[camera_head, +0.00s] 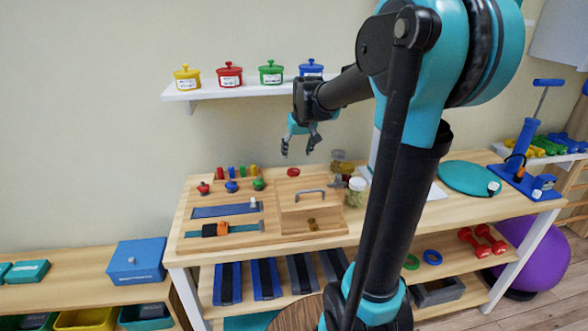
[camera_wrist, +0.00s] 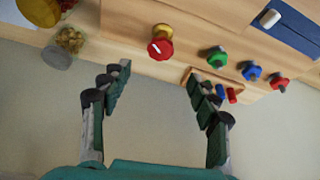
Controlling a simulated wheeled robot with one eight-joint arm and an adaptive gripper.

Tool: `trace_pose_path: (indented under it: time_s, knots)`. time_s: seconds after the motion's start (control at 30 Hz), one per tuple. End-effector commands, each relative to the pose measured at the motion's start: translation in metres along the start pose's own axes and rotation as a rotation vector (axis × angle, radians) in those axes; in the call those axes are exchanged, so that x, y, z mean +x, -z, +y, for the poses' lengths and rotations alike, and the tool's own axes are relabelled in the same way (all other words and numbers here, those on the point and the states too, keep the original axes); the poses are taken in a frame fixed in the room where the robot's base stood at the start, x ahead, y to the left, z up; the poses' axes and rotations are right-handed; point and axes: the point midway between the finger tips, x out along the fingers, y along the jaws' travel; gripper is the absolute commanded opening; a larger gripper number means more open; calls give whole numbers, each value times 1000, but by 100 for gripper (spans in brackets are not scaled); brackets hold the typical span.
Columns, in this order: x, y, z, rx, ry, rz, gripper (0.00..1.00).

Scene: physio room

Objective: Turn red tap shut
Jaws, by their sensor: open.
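The red tap (camera_head: 293,172) is a round red handwheel at the back of the wooden activity board. In the wrist view the red tap (camera_wrist: 160,48) shows a white mark on its red wheel, with a brass-coloured body beside it. My gripper (camera_head: 299,150) is open and empty, pointing down above the back of the board near the tap. In the wrist view the two fingers of my gripper (camera_wrist: 158,76) are spread wide, with the tap just beyond their tips, apart from them.
Red (camera_head: 204,188), blue (camera_head: 231,186) and green (camera_head: 258,184) knobs stand left of the tap. A wooden box with a grey handle (camera_head: 311,194) is in front of it. Jars (camera_head: 356,190) stand to the right. A shelf (camera_head: 240,89) with coloured pots hangs behind.

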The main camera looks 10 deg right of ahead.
Motion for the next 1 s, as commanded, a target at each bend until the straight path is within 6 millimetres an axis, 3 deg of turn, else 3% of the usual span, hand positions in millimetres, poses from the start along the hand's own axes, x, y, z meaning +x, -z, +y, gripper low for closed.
trace_pose_path:
  time_s: [0.2,0.5,0.7,1.0]
  knots:
    - [44,0,0,0,0,0,61]
    - [87,0,0,0,0,0,61]
    - [98,0,0,0,0,0,61]
    - [99,0,0,0,0,0,59]
